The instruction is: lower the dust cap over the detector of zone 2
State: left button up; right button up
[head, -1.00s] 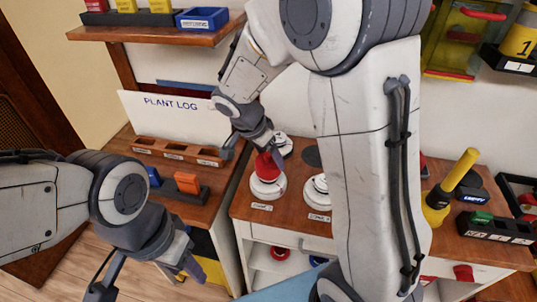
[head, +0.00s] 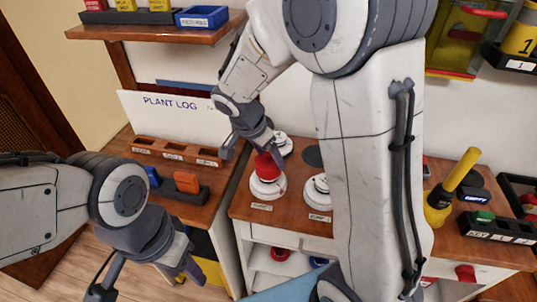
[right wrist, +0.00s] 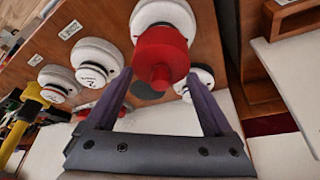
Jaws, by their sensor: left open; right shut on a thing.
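A red dust cap (head: 268,164) is held by my right gripper (head: 250,149) at the front left of the wooden bench top. It is right over a white round detector (head: 266,187); I cannot tell whether it touches it. In the right wrist view the cap (right wrist: 162,58) is between the two fingers of my right gripper (right wrist: 160,74), with the white detector (right wrist: 163,12) behind it. The zone label (head: 262,207) in front is too small to read surely. A second white detector (head: 315,190) stands to the right, partly hidden by my right arm. My left gripper (head: 148,284) is open and empty at lower left.
Another white detector (head: 284,143) stands behind the cap, and a dark disc (head: 312,156) lies beside it. A yellow-handled tool (head: 452,187) stands at right. A dark holder (head: 183,190) with blue and orange pieces is at left. My right arm hides the bench's middle.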

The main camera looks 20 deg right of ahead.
jog(key=shift+b, duration=0.55)
dwell(1.1)
jog(key=shift+f, duration=0.15)
jog(key=shift+f+b, duration=0.25)
jog(key=shift+b, duration=0.2)
jog(key=shift+f+b, duration=1.05)
jog(key=shift+b, duration=0.2)
jog(key=o, duration=1.1)
jog(key=shift+c, duration=0.2)
jog(key=shift+r, duration=0.1)
jog(key=v, duration=1)
